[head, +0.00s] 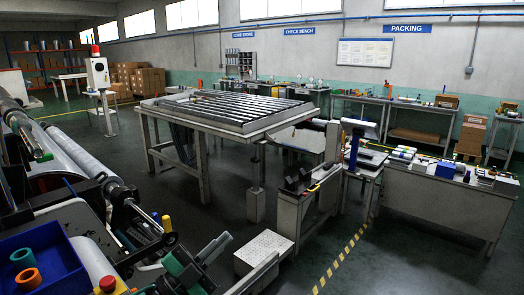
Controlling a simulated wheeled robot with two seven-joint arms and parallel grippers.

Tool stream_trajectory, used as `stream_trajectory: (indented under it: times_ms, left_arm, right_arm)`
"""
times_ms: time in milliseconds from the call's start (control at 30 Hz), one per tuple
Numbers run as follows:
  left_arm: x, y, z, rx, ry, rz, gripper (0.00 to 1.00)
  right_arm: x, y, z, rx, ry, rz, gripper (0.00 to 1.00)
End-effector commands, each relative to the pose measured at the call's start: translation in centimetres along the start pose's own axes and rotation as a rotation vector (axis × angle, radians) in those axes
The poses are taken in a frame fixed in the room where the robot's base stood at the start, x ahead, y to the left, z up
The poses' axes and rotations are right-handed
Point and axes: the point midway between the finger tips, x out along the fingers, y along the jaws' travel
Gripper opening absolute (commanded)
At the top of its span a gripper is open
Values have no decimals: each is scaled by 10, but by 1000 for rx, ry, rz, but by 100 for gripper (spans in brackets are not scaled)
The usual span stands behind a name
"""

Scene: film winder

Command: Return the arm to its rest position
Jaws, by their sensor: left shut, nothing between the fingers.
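My left gripper (218,245) is low in the head view, left of centre. Its pale fingers point up and to the right; they are together with nothing between them. It is beside the near end of the film winder (75,215), whose long grey rollers fill the left side. I cannot tell the exact gap between the gripper and the machine. My right gripper is not in view.
A blue bin (45,262) with a teal and an orange core is at the lower left, near a red button (107,283). A large slatted table (185,120) stands ahead. A packing bench (445,205) is at right. Dark floor lies open at front right.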

Motion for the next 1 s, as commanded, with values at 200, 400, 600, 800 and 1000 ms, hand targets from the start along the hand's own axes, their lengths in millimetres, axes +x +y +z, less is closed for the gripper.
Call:
stream_trajectory:
  times_ms: [200,400,600,800,1000]
  left_arm:
    - [-59,-2,47,-184,-368,-287,0]
    - [-144,29,90,-352,-787,-414,0]
    - [-246,92,101,-534,-1234,-395,0]
    - [-328,154,75,-694,-1583,-269,0]
    - [-382,196,36,-817,-1807,-120,0]
  right_arm:
    - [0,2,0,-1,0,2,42]
    - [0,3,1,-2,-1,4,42]
    - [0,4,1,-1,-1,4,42]
    - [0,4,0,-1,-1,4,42]
    - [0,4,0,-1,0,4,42]
